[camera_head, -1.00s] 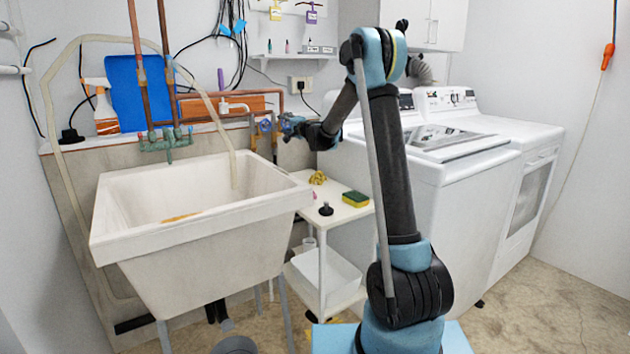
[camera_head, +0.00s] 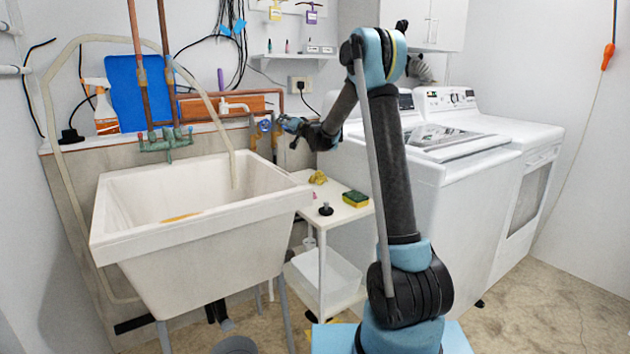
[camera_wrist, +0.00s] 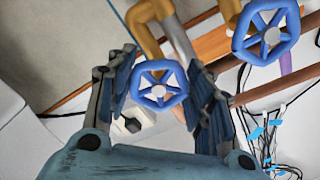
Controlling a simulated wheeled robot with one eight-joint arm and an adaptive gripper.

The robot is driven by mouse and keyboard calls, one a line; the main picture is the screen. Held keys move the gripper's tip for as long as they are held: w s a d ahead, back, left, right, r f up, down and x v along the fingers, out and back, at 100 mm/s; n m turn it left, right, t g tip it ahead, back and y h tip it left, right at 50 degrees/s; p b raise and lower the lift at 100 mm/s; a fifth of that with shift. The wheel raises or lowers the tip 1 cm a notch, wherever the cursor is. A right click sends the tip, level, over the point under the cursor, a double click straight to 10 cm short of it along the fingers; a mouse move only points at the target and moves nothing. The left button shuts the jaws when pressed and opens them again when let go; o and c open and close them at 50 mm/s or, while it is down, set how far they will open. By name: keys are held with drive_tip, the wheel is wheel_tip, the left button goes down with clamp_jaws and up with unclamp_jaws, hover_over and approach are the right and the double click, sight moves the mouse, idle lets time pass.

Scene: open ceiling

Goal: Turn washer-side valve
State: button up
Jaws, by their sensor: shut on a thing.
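The washer-side valve has a blue five-spoke wheel (camera_wrist: 160,103), seen between my fingers in the wrist view. My gripper (camera_wrist: 163,92) is shut on this wheel, with one finger on each side. In the head view my gripper (camera_head: 286,124) is at the wall pipes between the sink and the washer, and it mostly hides the held wheel. A second blue valve wheel (camera_head: 265,125) is just left of it. This second wheel also shows at the upper right of the wrist view (camera_wrist: 266,35), clear of my fingers.
The white sink (camera_head: 200,225) stands at left. A small white shelf table (camera_head: 335,212) below my gripper holds a sponge (camera_head: 355,199) and a black plunger-like item (camera_head: 326,209). The white washer (camera_head: 430,190) stands close at right. Copper pipes (camera_head: 290,92) run along the wall.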

idle(0.3)
drive_tip(key=shift+n, duration=1.9)
drive_tip(key=shift+w+n, duration=0.1)
drive_tip(key=shift+n, duration=0.7)
drive_tip(key=shift+d+n, duration=0.1)
drive_tip(key=shift+n, duration=0.8)
drive_tip(key=shift+n, duration=1.7)
